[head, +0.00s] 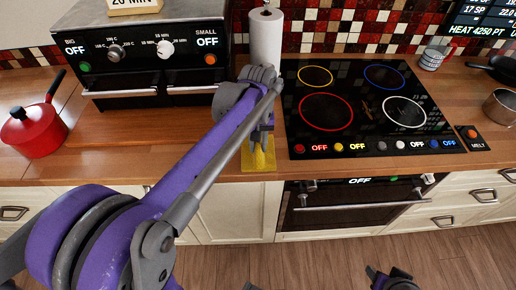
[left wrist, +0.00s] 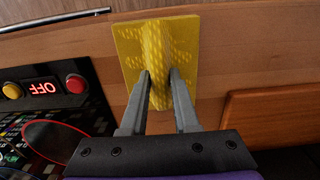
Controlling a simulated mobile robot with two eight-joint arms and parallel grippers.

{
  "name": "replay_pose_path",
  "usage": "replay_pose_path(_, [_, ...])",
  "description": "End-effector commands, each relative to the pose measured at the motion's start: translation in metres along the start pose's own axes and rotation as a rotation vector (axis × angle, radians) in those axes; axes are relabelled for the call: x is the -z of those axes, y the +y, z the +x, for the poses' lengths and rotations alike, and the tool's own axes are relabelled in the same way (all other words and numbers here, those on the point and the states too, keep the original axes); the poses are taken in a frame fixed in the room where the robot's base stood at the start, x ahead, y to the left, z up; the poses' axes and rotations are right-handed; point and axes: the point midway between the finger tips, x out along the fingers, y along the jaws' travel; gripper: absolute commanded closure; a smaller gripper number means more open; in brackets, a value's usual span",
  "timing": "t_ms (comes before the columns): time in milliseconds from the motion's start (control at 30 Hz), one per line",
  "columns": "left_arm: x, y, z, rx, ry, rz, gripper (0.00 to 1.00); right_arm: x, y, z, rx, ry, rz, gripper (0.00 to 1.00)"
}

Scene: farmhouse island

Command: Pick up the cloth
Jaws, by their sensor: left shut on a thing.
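The yellow cloth (head: 248,163) is at the front edge of the wooden counter, between the oven and the cooktop. In the left wrist view the cloth (left wrist: 184,48) has a raised fold down its middle, with flatter parts on both sides. My left gripper (head: 262,145) reaches down over it from above. Its two fingers (left wrist: 160,80) are shut on the fold, one on each side. The arm hides part of the cloth in the head view. I cannot tell whether the cloth is lifted off the wood. Part of my right arm (head: 390,280) shows at the bottom edge; its fingers are unclear.
The black cooktop (head: 355,108) with coloured rings lies right of the cloth. A paper towel roll (head: 265,38) stands behind it. The oven (head: 150,65) and a red pot (head: 33,130) are at left. A lower oven door (head: 350,203) with a handle is below the counter.

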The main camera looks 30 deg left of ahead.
Motion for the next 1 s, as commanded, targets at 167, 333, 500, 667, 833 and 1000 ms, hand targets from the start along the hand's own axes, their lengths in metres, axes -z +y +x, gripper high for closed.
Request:
replay_pose_path(167, [0.0,0.0,-0.009,0.0,0.0,0.0,1.0,0.001,0.0,-0.001,0.0,0.0,0.0,0.45])
replay_pose_path(333, [0.0,0.0,-0.04,0.0,0.0,0.0,1.0,0.003,0.0,-0.003,0.0,0.002,0.0,0.45])
replay_pose_path(500, [0.0,0.0,-0.074,0.0,0.0,0.0,1.0,0.004,0.0,-0.005,0.0,0.003,0.0,0.45])
replay_pose_path(667, [0.0,0.0,-0.094,0.0,0.0,0.0,1.0,0.005,0.0,-0.006,0.0,0.004,0.0,0.45])
replay_pose_path(833, [0.0,0.0,-0.101,0.0,0.0,0.0,1.0,0.006,0.0,-0.007,0.0,0.004,0.0,0.45])
replay_pose_path(1000, [0.0,0.0,-0.1,0.0,0.0,0.0,1.0,0.006,0.0,-0.006,0.0,0.004,0.0,0.45])
